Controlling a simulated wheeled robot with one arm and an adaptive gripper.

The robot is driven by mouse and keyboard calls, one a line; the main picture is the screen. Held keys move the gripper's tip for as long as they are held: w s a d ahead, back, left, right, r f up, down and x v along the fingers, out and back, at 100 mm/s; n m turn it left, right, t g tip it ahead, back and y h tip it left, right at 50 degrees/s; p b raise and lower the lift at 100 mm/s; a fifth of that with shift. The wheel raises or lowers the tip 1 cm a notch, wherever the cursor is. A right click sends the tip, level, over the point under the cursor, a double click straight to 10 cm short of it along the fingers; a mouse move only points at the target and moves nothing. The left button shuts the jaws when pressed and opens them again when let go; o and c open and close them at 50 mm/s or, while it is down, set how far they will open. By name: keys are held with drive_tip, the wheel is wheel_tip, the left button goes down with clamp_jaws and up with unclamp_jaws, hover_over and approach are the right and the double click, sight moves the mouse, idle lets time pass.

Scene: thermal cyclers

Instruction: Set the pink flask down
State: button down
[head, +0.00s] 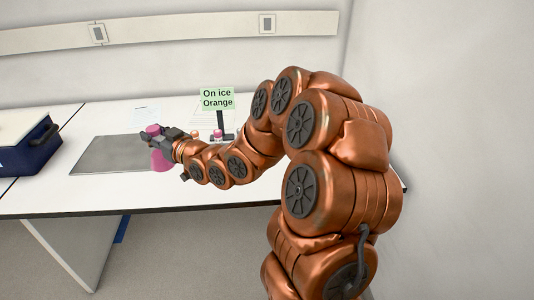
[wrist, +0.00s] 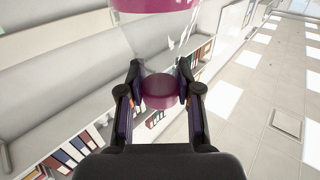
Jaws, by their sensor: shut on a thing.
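The pink flask (head: 161,161) is in my gripper (head: 158,139) in the head view, above or at the right part of a grey mat (head: 105,155) on the white table. Its wider lower body shows below the fingers and its pink top shows above them. I cannot tell whether its base touches the surface. In the wrist view my gripper (wrist: 160,85) is shut with a finger on each side of the flask's round pink part (wrist: 160,92). A wider pink band of the flask (wrist: 155,5) shows at the top edge.
A blue cooler box (head: 30,148) stands at the left of the table (head: 250,192). A green "On ice Orange" sign (head: 217,98) stands on a dark post behind my arm, with small pink and orange items (head: 217,134) by it. A wall is close at right.

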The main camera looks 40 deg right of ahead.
drive_tip(key=s+d+f+m+h+b, duration=0.25)
drive_tip(key=d+h+b, duration=0.2)
drive_tip(key=d, duration=0.45)
drive_tip(key=s+d+f+m+h+b, duration=0.25)
drive_tip(key=s+d+b, duration=0.2)
drive_tip(key=d, duration=0.45)
drive_tip(key=s+d+f+m+g+h+b, duration=0.2)
drive_tip(key=s+d+m+h+b, duration=0.3)
drive_tip(key=s+d+b, duration=0.65)
drive_tip(key=w+d+f+n+h+p, duration=0.1)
drive_tip(key=w+d+f+p, duration=0.4)
drive_tip(key=w+d, duration=0.4)
drive_tip(key=shift+w+d+f+g+h+p, duration=0.15)
drive_tip(key=shift+w+d+g+h+p, duration=0.25)
drive_tip(key=shift+w, duration=1.2)
drive_tip(key=shift+a, duration=0.1)
drive_tip(key=shift+f, duration=0.2)
drive_tip(key=c, duration=0.8)
unclamp_jaws()
drive_tip(key=shift+r, duration=0.15)
